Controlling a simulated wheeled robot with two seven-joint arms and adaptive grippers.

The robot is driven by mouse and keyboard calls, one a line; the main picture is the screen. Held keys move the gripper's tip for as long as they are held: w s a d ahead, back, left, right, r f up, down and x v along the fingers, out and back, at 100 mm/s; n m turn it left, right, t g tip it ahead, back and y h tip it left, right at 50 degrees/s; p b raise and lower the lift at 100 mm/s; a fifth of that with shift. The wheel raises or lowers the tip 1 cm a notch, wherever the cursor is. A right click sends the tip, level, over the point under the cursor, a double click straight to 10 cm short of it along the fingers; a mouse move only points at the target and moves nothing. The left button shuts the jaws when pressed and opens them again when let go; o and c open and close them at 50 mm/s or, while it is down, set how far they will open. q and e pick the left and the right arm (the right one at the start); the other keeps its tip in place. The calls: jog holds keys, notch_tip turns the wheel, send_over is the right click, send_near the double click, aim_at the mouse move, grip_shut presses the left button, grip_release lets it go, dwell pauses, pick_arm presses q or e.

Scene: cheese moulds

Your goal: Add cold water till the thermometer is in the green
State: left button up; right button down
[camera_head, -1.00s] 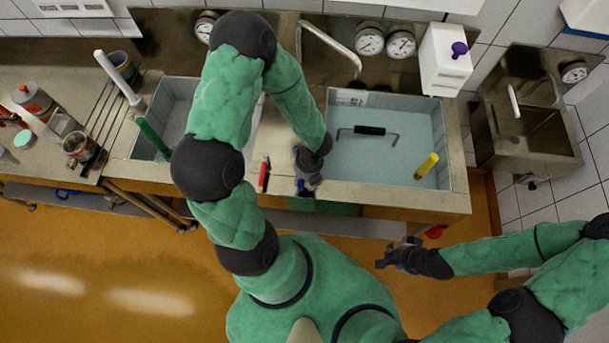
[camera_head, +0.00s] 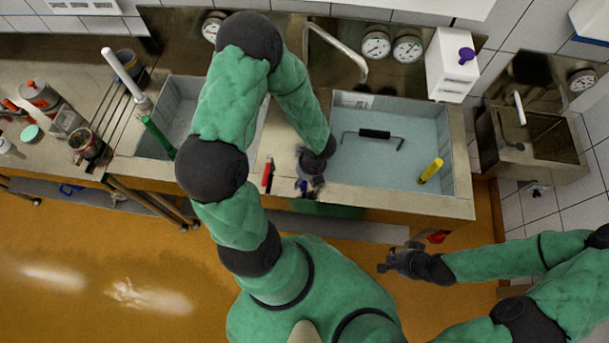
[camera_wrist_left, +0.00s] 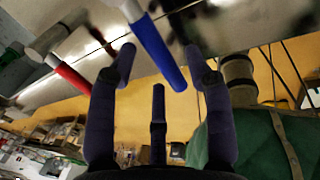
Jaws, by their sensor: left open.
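My left gripper (camera_head: 309,184) is over the front ledge between the two basins. In the left wrist view its fingers (camera_wrist_left: 160,70) are open, with a blue lever (camera_wrist_left: 160,52) in the gap between their tips; I cannot tell whether they touch it. A red lever (camera_wrist_left: 69,74) is to the left; it also shows in the head view (camera_head: 268,174). The right basin (camera_head: 455,150) holds pale water (camera_head: 375,165). Round dials (camera_head: 376,44) (camera_head: 407,48) are on the wall behind it; their readings are too small to tell. My right gripper (camera_head: 390,262) looks open and empty, in front of the counter.
A bent spout (camera_head: 340,45) reaches over the right basin. A black-handled tool (camera_head: 374,134) and a yellow stick (camera_head: 431,170) are in it. A white box with a purple knob (camera_head: 452,65) stands behind. Jars and tools crowd the left counter; a small sink (camera_head: 545,150) is at right.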

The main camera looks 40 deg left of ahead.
pick_arm(q)
notch_tip(320, 180, up, 12)
jog(key=w+d, duration=0.1)
jog(key=d, duration=0.1)
jog(key=shift+f, duration=0.15)
dwell(2.0)
